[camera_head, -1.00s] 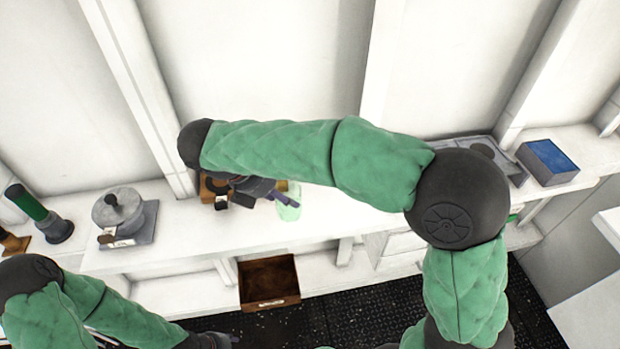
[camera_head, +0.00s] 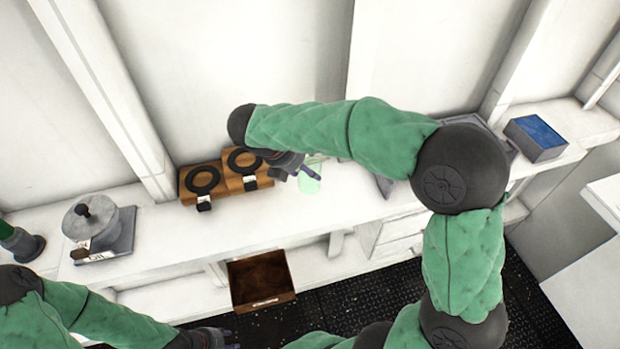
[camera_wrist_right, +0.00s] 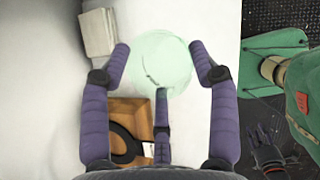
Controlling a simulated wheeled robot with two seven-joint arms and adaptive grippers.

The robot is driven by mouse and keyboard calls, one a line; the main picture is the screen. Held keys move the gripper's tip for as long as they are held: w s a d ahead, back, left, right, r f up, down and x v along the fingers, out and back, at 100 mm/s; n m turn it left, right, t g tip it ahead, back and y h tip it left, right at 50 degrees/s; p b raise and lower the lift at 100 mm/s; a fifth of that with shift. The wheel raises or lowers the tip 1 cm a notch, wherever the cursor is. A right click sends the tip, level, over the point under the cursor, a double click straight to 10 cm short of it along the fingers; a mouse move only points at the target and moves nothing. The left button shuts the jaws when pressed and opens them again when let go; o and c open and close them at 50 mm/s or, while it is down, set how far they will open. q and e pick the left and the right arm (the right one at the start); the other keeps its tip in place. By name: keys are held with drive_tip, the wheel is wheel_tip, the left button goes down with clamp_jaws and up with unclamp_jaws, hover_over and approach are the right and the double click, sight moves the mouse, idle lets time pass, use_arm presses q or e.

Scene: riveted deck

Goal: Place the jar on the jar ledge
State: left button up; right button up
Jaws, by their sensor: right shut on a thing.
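The jar (camera_head: 310,185) is pale green and see-through. It is at my right gripper (camera_head: 304,174), above or on the white counter; I cannot tell whether it touches it. In the right wrist view the jar (camera_wrist_right: 165,50) looks round from above, with my right gripper's purple fingers around it, shut on it. Two wooden blocks with black rings and small labels, one at the left (camera_head: 188,190) and one at the right (camera_head: 262,180), stand just left of the jar. I cannot read which is the jar ledge. My left gripper (camera_head: 226,338) is low, empty, with fingers apart.
A grey lidded pot (camera_head: 90,217) stands on a grey base at the left. A blue-topped box (camera_head: 536,138) sits at the far right. An open brown drawer or bin (camera_head: 262,280) is below the counter. Bare counter (camera_head: 240,225) lies in front of the blocks.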

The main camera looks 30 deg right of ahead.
drive_tip(key=shift+x, duration=1.35)
drive_tip(key=shift+w+d+f+b, duration=0.1)
drive_tip(key=shift+d+f+b, duration=0.1)
drive_tip(key=shift+f+b, duration=0.9)
drive_tip(key=shift+f+p, duration=0.3)
drive_tip(key=shift+f, duration=0.1)
drive_tip(key=o, duration=1.6)
